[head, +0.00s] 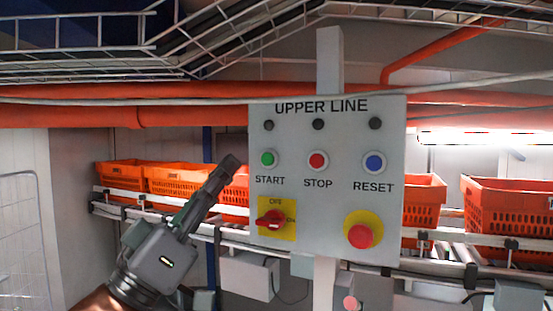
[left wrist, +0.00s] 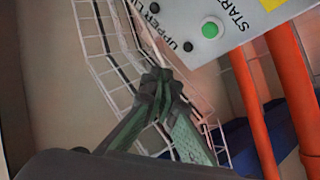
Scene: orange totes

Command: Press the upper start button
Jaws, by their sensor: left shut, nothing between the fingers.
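The green START button (head: 268,159) is on the grey panel (head: 335,200) labelled UPPER LINE, left of the red STOP button (head: 318,160) and the blue RESET button (head: 374,162). My left gripper (head: 230,163) is shut and empty, its tips pointing up and right. In the head view the tips show a little left of the panel's edge and the green button. In the left wrist view the shut fingertips (left wrist: 158,84) show below and left of the green button (left wrist: 210,30), with a visible gap. I see no contact. The right gripper is not in view.
The panel also has a red rotary switch (head: 271,221) on a yellow plate and a red emergency stop (head: 360,236). Orange totes (head: 175,181) stand on a conveyor behind. Wire cable trays (head: 100,30) and orange pipes (head: 190,112) run overhead.

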